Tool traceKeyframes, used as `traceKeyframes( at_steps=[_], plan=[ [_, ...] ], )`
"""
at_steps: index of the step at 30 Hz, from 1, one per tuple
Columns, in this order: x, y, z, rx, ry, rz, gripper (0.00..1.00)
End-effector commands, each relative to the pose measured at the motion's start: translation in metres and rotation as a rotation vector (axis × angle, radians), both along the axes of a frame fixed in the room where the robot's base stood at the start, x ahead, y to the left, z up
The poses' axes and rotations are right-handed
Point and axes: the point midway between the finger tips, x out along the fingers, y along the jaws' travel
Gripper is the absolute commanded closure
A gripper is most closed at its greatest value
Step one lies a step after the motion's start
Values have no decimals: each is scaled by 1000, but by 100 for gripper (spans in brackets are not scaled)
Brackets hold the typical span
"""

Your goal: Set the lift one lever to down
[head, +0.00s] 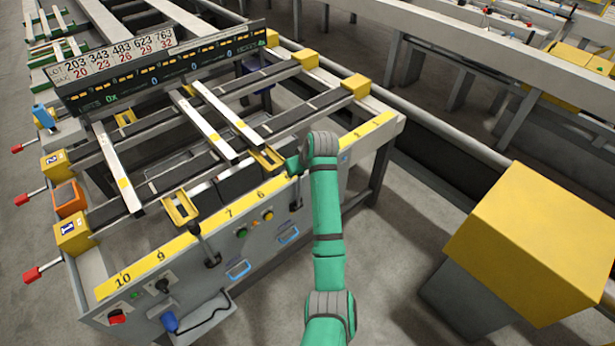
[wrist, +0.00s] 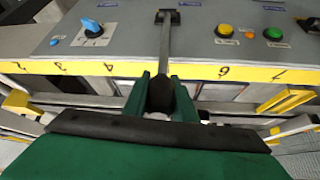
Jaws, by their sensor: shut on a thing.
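My gripper (wrist: 161,88) is shut on a lever (wrist: 165,48) in the wrist view, with one green finger on each side of its dark knob. The lever's metal shaft runs from the knob to a dark slot (wrist: 167,16) in the grey panel. I cannot read a label naming this lever. In the head view my gripper (head: 293,165) is at the panel's front edge, mostly hidden by my wrist. Another lever with a black knob (head: 196,229) stands farther left on the panel.
In the wrist view, a blue knob (wrist: 91,26) is left of the lever; yellow (wrist: 225,30) and green (wrist: 273,34) buttons are right. A yellow numbered strip (wrist: 110,68) borders the panel. Red-ended handles (head: 32,274) stick out at left. A yellow-topped box (head: 535,255) stands right.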

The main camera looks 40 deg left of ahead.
Motion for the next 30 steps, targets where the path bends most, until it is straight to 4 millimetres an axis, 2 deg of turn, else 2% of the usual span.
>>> traceKeyframes(
  at_steps=[6,21,22,23,24,30],
  plan=[
    [3,8,-2,-50,5,-3,100],
    [5,7,-4,-64,10,-7,100],
    [5,7,-4,-64,10,-7,68],
    [5,7,-4,-64,10,-7,61],
    [5,7,-4,-64,11,-8,57],
    [7,6,-3,-62,10,-10,57]
  ],
)
